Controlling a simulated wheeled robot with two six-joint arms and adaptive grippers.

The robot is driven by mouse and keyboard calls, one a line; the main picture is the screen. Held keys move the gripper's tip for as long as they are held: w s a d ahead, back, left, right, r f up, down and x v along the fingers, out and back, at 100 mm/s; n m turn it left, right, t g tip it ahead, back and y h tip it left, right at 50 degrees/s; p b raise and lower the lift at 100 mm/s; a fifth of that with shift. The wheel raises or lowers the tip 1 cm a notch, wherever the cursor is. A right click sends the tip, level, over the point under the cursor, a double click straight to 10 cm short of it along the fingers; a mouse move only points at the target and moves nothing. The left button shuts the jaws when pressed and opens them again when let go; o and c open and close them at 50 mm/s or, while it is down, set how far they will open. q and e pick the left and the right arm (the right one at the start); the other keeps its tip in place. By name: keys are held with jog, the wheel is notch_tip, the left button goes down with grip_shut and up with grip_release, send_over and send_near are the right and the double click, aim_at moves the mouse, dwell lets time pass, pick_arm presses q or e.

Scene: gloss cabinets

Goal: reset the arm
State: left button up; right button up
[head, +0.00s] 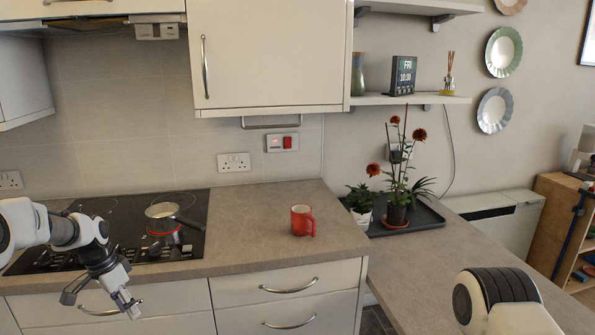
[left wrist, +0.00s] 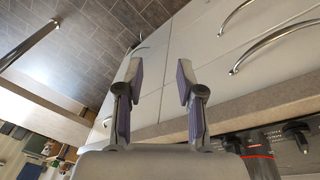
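My left arm comes in from the left in the head view, over the hob's front edge. Its gripper (head: 100,302) hangs in front of the drawers, below the worktop edge, with its fingers spread. In the left wrist view the left gripper (left wrist: 160,72) is open, with nothing between its two fingers. The cabinet fronts and tiled floor lie beyond them. My right arm (head: 500,300) shows only as a white and black link at the lower right of the head view. Its gripper is out of the frame.
A saucepan (head: 163,218) stands on the black hob (head: 130,215). A red mug (head: 302,220) stands on the worktop (head: 255,235). Potted plants (head: 397,212) stand on a dark tray (head: 430,219). Drawer handles (head: 289,286) stick out near the left gripper's level. The right-hand counter is mostly clear.

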pick_arm(q)
jog(key=s+d+f+g, duration=0.2)
jog(key=s+d+f, duration=0.4)
jog(key=s+f, duration=0.45)
jog(key=s+d+f+g, duration=0.2)
jog(key=s+d+f, duration=0.4)
jog(key=s+f, duration=0.45)
jog(key=s+d+f+n+t+y, duration=0.1)
jog(key=s+d+n, duration=0.1)
jog(key=s, duration=0.6)
jog(key=s+d+f+n+t, duration=0.1)
jog(key=s+n, duration=0.3)
jog(key=s, duration=0.5)
jog(key=shift+s+d+f+n+t+y, duration=0.3)
jog(key=shift+d+t+y, duration=0.15)
jog(key=shift+t, duration=0.25)
